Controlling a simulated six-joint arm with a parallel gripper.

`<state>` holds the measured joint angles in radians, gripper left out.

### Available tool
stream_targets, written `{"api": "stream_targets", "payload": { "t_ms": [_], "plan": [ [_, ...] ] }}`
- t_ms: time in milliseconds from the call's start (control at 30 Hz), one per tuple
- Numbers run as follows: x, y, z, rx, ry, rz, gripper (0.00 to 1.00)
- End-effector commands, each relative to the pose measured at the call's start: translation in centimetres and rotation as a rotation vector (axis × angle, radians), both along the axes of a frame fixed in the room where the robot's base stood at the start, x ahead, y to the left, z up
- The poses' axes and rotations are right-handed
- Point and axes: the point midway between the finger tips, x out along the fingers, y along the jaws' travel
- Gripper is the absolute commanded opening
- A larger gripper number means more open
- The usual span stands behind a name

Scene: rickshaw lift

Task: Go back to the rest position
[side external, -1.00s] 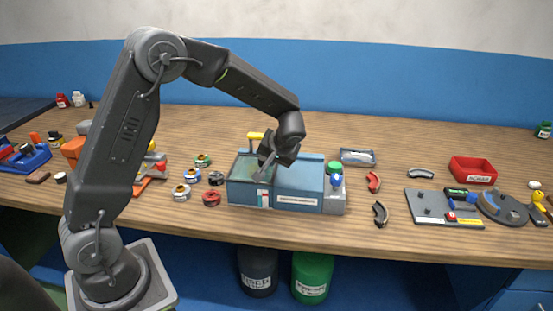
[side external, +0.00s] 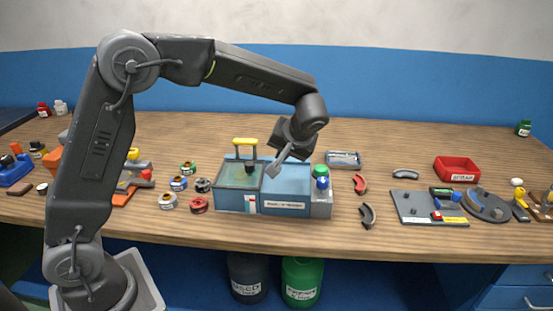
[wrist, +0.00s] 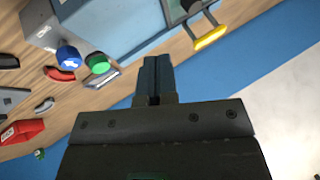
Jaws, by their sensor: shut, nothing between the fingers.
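My gripper (side external: 272,170) is shut and empty. In the side external view it hangs over the blue machine (side external: 287,187), pointing down and to the left, in front of or above its top; the exact gap cannot be told. The machine has a glass-topped box on its left half and a yellow-topped handle (side external: 245,142) standing up behind it. In the wrist view the closed fingers (wrist: 157,75) point up the picture, with the yellow handle (wrist: 210,38) to their right. The green knob (wrist: 98,63) and blue knob (wrist: 68,58) are to their left.
A metal tray (side external: 344,160), red and dark curved pieces (side external: 361,184), a red bin (side external: 457,170) and a grey fixture board (side external: 428,208) lie to the right. Several small round containers (side external: 179,184) stand left of the machine. The back of the table is mostly clear.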

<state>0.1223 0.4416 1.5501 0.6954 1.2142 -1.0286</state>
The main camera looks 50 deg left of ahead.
Motion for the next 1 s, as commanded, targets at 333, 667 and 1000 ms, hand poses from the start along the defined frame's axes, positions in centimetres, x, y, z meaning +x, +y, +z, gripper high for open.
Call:
{"api": "stream_targets", "payload": {
  "t_ms": [333, 667, 1000],
  "plan": [
    [-5.3, -1.0, 4.5, -0.124, 0.017, -0.12, 0.0],
    [-16.6, -3.1, 7.9, -0.327, -0.022, -0.42, 0.0],
    [-24.7, -5.4, 7.1, -0.409, -0.137, -0.683, 0.0]
  ]
}}
